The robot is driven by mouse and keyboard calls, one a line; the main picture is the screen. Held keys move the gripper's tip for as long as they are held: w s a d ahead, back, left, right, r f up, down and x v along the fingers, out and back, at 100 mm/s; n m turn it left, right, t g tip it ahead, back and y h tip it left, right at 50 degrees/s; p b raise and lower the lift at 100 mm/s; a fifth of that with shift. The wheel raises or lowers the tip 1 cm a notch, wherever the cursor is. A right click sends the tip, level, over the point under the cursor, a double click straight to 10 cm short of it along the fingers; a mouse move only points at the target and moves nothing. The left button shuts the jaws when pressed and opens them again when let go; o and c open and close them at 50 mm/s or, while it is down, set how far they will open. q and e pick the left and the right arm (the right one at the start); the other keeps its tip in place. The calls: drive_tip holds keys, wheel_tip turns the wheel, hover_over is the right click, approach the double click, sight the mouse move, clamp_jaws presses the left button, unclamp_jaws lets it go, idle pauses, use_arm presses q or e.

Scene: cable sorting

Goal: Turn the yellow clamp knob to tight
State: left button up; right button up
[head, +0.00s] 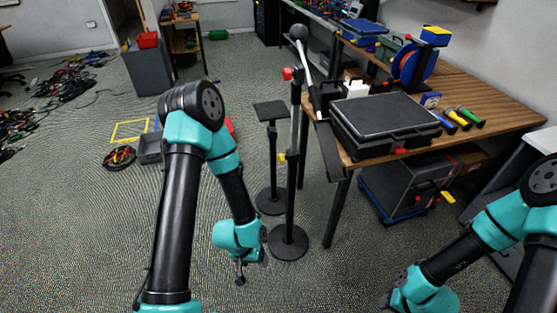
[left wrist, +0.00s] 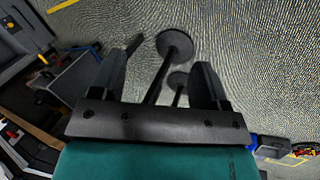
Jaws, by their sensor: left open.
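The yellow clamp knob (head: 282,158) sits partway up the dark pole of the taller stand (head: 291,195), left of the workbench. How tight it is cannot be told. My left gripper (head: 241,273) hangs low, left of that stand and apart from the knob. In the left wrist view my left gripper (left wrist: 170,58) is open and empty. Two round stand bases and their poles show beyond and between its fingers, the larger base (left wrist: 174,44) higher in the picture. I cannot make out the yellow knob there. My right gripper is out of view; only the right arm shows.
A red knob (head: 287,73) sits higher on the tall stand. A shorter stand with a flat top (head: 270,111) is close behind. The wooden workbench (head: 480,85) holds a black case (head: 385,123). A grey bin (head: 149,148) stands on the floor to the left.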

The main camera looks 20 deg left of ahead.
use_arm(q)
drive_tip(key=w+a+f+m+t, duration=0.1)
drive_tip(key=w+a+t, duration=0.1)
drive_tip(key=w, duration=0.4)
drive_tip(key=w+a+f+t, duration=0.1)
drive_tip(key=w+t, duration=0.1)
drive_tip(key=w, duration=0.5)
drive_tip(key=m+t+h, duration=0.6)
drive_tip(key=m+h, duration=0.5)
drive_tip(key=m, duration=0.1)
approach(280, 159)
drive_tip(key=s+a+f, duration=0.1)
drive_tip(key=s+a, duration=0.2)
drive_tip(key=a, duration=0.3)
drive_tip(key=shift+w+a, duration=0.1)
drive_tip(key=shift+a, duration=0.1)
drive_tip(key=x, duration=1.7)
drive_tip(key=shift+d+f, duration=0.25)
drive_tip(key=shift+f, duration=0.15)
drive_tip(key=c, duration=0.9)
